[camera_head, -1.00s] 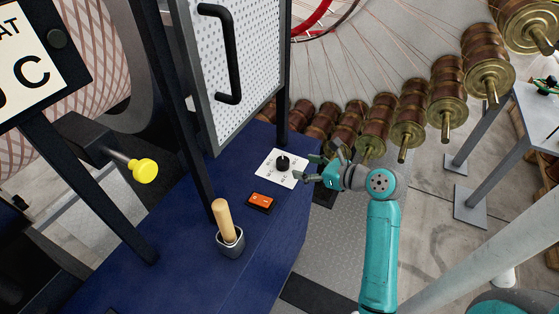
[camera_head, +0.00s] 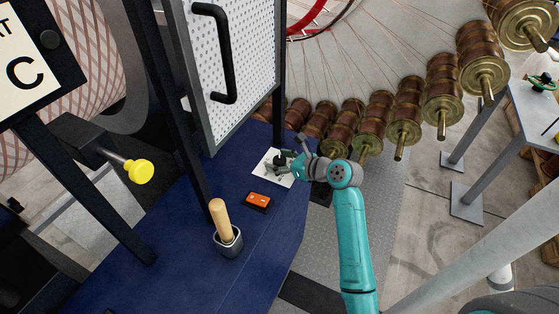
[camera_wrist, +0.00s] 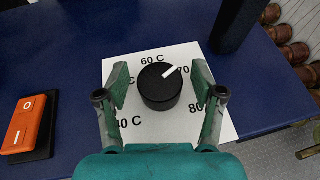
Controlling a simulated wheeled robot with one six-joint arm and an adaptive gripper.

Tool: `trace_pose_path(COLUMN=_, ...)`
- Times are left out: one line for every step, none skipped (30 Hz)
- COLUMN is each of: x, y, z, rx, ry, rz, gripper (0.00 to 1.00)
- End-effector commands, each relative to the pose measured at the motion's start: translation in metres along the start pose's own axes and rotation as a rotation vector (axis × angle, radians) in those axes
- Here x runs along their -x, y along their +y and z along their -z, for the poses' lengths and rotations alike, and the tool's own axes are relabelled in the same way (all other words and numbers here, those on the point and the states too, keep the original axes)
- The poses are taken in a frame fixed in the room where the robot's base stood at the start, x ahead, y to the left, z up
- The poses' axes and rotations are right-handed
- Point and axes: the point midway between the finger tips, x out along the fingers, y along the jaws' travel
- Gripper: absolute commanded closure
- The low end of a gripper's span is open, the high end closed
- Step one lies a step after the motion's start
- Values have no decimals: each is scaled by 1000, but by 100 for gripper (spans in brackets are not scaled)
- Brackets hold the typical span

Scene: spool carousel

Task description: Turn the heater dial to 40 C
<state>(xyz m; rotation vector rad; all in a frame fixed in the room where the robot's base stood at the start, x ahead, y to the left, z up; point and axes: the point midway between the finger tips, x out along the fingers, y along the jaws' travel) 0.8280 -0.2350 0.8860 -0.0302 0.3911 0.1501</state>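The heater dial (camera_wrist: 160,87) is a round black knob with a white pointer line, on a white plate (camera_wrist: 226,124) marked 40 C, 60 C, 70 and 80 in the wrist view. A further label at the left is partly hidden. The pointer aims up and right, toward the 70 mark. My gripper (camera_wrist: 159,88) is open, with one finger on each side of the dial and a gap visible on both sides. In the head view the dial (camera_head: 279,159) is partly covered by my gripper (camera_head: 283,166).
An orange rocker switch (camera_head: 258,200) is on the blue cabinet (camera_head: 265,250) near the plate. A dark post (camera_wrist: 239,22) rises close behind the plate. A mesh door (camera_head: 240,60) with a black handle is at the back.

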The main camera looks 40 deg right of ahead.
Motion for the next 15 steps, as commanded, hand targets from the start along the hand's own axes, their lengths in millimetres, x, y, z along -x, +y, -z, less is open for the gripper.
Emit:
trace_pose_path(x=0, y=0, z=0, rx=0, ry=0, rz=0, gripper=45)
trace_pose_path(x=0, y=0, z=0, rx=0, ry=0, rz=0, gripper=52)
trace_pose_path(x=0, y=0, z=0, rx=0, ry=0, rz=0, gripper=62)
trace_pose_path(x=0, y=0, z=0, rx=0, ry=0, rz=0, gripper=70)
trace_pose_path(x=0, y=0, z=0, rx=0, ry=0, rz=0, gripper=77)
trace_pose_path(x=0, y=0, z=0, rx=0, ry=0, rz=0, gripper=87)
trace_pose_path(x=0, y=0, z=0, rx=0, ry=0, rz=0, gripper=93)
trace_pose_path(x=0, y=0, z=0, rx=0, ry=0, rz=0, gripper=93)
trace_pose_path(x=0, y=0, z=0, rx=0, ry=0, rz=0, gripper=93)
trace_pose_path(x=0, y=0, z=0, rx=0, ry=0, rz=0, gripper=93)
trace_pose_path(x=0, y=0, z=0, rx=0, ry=0, rz=-1, gripper=93)
trace_pose_path(x=0, y=0, z=0, rx=1, ry=0, rz=-3, gripper=93)
trace_pose_path(x=0, y=0, z=0, rx=2, ry=0, rz=-5, gripper=93)
trace_pose_path(x=0, y=0, z=0, rx=3, ry=-1, rz=-8, gripper=93)
trace_pose_path(x=0, y=-1, z=0, rx=6, ry=-1, rz=-14, gripper=93)
